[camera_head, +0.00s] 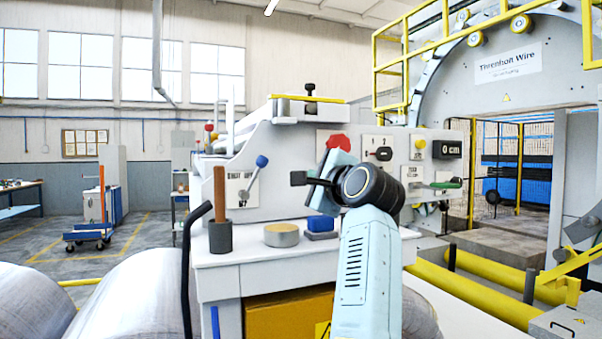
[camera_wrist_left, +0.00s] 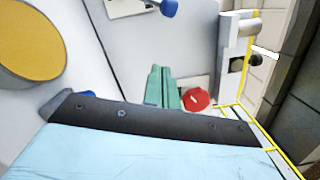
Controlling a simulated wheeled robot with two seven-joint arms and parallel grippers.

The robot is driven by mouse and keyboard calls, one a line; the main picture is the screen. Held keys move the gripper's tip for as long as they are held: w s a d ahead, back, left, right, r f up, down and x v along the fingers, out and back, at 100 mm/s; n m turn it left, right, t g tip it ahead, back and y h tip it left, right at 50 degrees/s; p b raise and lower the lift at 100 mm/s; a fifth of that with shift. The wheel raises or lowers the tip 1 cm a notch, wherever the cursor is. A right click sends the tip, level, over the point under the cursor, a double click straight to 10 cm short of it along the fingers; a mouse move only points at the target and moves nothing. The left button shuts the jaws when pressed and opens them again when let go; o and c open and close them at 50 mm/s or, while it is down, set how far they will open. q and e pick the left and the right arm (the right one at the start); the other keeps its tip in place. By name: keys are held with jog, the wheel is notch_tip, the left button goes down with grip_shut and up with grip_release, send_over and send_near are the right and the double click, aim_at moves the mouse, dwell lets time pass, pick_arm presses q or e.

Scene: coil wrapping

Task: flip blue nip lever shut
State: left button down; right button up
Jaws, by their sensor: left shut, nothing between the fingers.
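The blue nip lever (camera_head: 262,161) is a blue ball on a short bar. It slants up to the right over a white label plate on the grey machine panel. In the left wrist view, its blue knob (camera_wrist_left: 168,7) is cut off by the top edge. My left gripper (camera_head: 297,178) is to the right of the lever and slightly lower in the head view, pointing left. A gap shows between them. Its fingers also show in the left wrist view (camera_wrist_left: 162,70), shut together and empty. My right gripper is in neither view.
A red button (camera_head: 338,143) is just above my left wrist. Below, the ledge carries a brown rod in a dark holder (camera_head: 220,236), a tan-topped roll (camera_head: 282,235) and a blue block (camera_head: 320,226). A black bent bar (camera_head: 187,260) stands at the left.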

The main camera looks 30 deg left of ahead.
aim_at(253, 178)
pick_arm(q)
jog(key=w+a+p, duration=0.1)
jog(key=a, duration=0.2)
jog(key=a+r+p, duration=0.1)
jog(key=a, duration=0.2)
jog(key=w+a+p, duration=0.1)
jog(key=a, duration=0.2)
jog(key=shift+w+a+r, duration=0.3)
jog(key=shift+w+r, duration=0.05)
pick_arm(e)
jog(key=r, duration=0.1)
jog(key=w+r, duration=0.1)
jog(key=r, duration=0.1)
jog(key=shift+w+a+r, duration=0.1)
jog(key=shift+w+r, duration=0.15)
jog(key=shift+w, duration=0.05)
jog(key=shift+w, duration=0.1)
